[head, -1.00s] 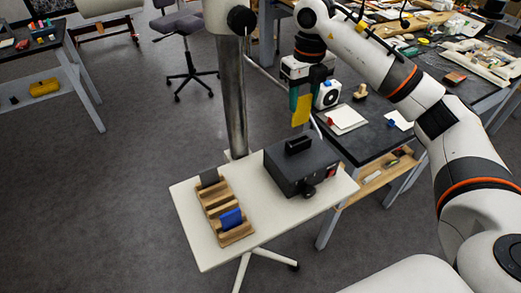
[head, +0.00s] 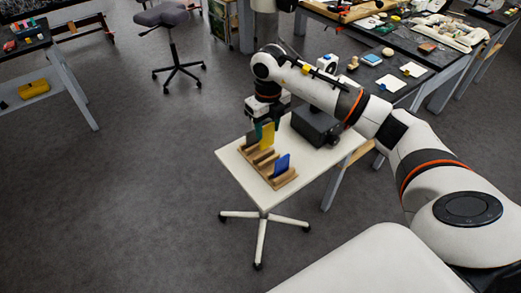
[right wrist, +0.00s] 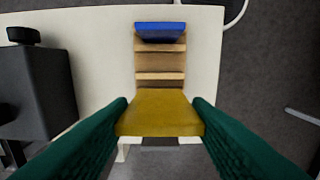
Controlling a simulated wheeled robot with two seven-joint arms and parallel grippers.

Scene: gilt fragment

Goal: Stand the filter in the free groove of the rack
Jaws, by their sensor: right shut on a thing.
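The yellow filter (head: 267,138) is upright between the fingers of my right gripper (head: 264,126), which is shut on its side edges. In the right wrist view the filter (right wrist: 160,113) spans the gap between the green fingers. My left gripper is not in view.
A black box-shaped device (head: 315,128) stands on the white table (head: 310,161), right of the rack and close to my right arm. A dark workbench (head: 390,68) with many small items is behind. The floor left of the table is clear.

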